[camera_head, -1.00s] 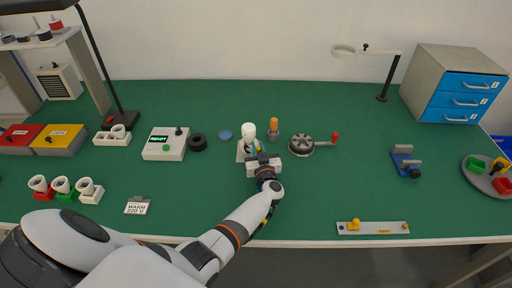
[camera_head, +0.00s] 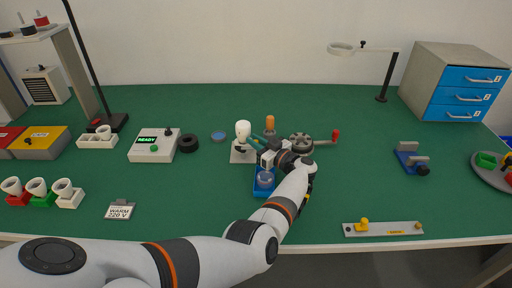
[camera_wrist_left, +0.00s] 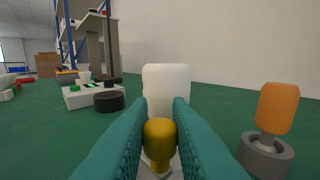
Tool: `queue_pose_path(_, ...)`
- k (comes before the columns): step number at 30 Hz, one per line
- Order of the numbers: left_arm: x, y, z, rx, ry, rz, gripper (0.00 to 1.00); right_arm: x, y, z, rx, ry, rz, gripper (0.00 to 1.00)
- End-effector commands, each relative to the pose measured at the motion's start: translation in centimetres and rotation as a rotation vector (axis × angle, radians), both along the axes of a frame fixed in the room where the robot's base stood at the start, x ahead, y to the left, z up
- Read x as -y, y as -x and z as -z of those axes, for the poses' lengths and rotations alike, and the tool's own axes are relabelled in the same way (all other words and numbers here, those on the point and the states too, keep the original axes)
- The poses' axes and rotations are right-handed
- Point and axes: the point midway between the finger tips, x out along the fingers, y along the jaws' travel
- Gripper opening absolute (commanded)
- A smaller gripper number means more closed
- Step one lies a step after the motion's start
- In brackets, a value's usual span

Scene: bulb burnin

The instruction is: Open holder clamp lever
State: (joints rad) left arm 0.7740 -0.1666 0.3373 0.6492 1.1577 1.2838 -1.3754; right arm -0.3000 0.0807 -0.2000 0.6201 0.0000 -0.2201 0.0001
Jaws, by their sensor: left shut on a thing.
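A white bulb (camera_head: 243,131) stands upright in the holder, on a pale base plate (camera_head: 237,157) near the middle of the table. My left gripper (camera_head: 255,142), with teal fingers, is just right of the bulb. In the left wrist view the fingers (camera_wrist_left: 160,128) are closed around a yellow knob (camera_wrist_left: 159,142), apparently the clamp lever's end. The white bulb (camera_wrist_left: 166,85) rises right behind the knob. The fingers hide most of the lever and the holder's base. My right gripper is not in view.
An orange-handled piece (camera_head: 270,123) in a grey socket is close behind my gripper, and a round grey fixture with a red-knobbed crank (camera_head: 335,135) is to the right. A blue stand (camera_head: 264,185) sits beside my forearm.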

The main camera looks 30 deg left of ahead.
Motion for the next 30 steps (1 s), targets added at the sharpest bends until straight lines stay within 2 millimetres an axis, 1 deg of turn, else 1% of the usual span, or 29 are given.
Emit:
queue_pose_path(11, -0.06, -0.05, -0.07, 0.001, 0.001, -0.005, 0.00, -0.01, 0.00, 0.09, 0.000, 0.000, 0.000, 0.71)
queue_pose_path(12, -0.06, -0.05, -0.07, 0.001, 0.001, -0.005, 0.19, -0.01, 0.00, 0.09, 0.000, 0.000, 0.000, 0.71)
queue_pose_path(14, -0.07, -0.06, -0.09, 0.001, 0.000, -0.005, 0.29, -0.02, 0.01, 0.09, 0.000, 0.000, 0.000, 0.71)
queue_pose_path(15, -0.07, -0.06, -0.08, 0.001, 0.000, -0.005, 0.35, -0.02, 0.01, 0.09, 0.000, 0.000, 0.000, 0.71)
queue_pose_path(16, -0.08, -0.05, -0.08, 0.001, 0.000, -0.005, 0.38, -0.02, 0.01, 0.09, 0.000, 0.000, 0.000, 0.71)
queue_pose_path(26, -0.05, 0.01, -0.08, 0.001, 0.000, -0.005, 0.38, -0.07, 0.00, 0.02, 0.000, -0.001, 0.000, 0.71)
queue_pose_path(30, 0.07, 0.17, -0.15, 0.000, 0.001, -0.005, 0.38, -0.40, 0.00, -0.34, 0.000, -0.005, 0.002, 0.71)
